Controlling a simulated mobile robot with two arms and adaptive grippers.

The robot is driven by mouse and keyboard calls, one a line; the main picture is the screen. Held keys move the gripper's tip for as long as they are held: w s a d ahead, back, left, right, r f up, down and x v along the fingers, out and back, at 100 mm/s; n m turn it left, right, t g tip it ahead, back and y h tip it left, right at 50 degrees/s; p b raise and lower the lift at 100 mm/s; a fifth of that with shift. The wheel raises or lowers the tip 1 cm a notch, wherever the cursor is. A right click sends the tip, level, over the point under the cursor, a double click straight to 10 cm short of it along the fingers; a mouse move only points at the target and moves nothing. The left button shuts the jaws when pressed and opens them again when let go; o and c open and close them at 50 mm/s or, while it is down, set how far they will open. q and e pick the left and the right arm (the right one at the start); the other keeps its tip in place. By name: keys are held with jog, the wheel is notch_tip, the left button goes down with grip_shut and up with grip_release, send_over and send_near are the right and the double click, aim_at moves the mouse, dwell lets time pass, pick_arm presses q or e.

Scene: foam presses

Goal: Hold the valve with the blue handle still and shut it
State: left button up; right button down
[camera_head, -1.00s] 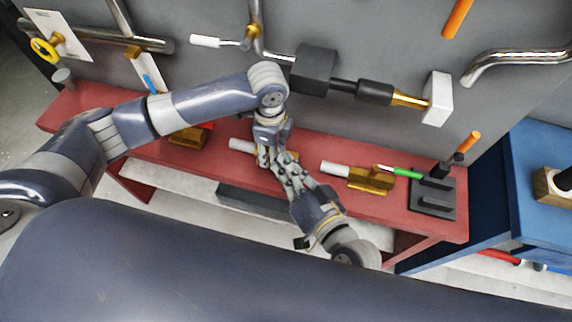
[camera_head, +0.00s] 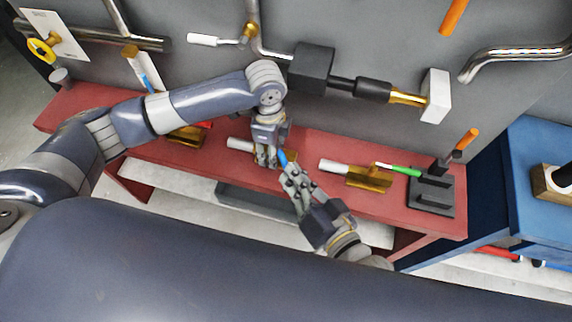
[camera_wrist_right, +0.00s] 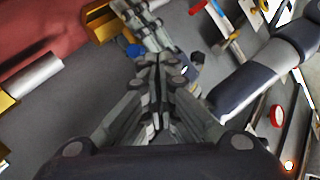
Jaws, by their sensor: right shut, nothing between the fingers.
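The valve with the blue handle lies on the red bench, its white pipe end (camera_head: 239,144) showing left of my left gripper (camera_head: 266,163). The left gripper's fingers point down over the valve and hide most of its brass body; I cannot tell how firmly they close on it. The blue handle (camera_head: 282,157) shows just right of those fingers. My right gripper (camera_head: 287,172) is shut and empty, its tips close to the blue handle. In the right wrist view, the blue handle (camera_wrist_right: 134,50) shows just beyond the shut right fingers (camera_wrist_right: 157,62), beside the left gripper.
A brass valve with a green handle (camera_head: 406,172) lies to the right on the red bench (camera_head: 310,197), near a dark stand (camera_head: 433,195). Pipes and a dark block (camera_head: 313,68) project from the grey wall behind. A blue table (camera_head: 540,140) stands at right.

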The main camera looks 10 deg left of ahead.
jog(key=v, duration=0.6)
jog(key=g+y, duration=0.1)
jog(key=g, duration=0.3)
send_near(282, 158)
jog(key=d+f, duration=0.1)
jog(key=d, duration=0.2)
jog(key=w+d+r+g+y, duration=0.1)
jog(key=w+d+r+g, duration=0.3)
jog(key=w+d+r, duration=0.1)
jog(key=s+x, duration=0.2)
jog(key=x, duration=1)
jog(key=shift+a+f+t, duration=0.3)
jog(key=shift+a+f, duration=0.1)
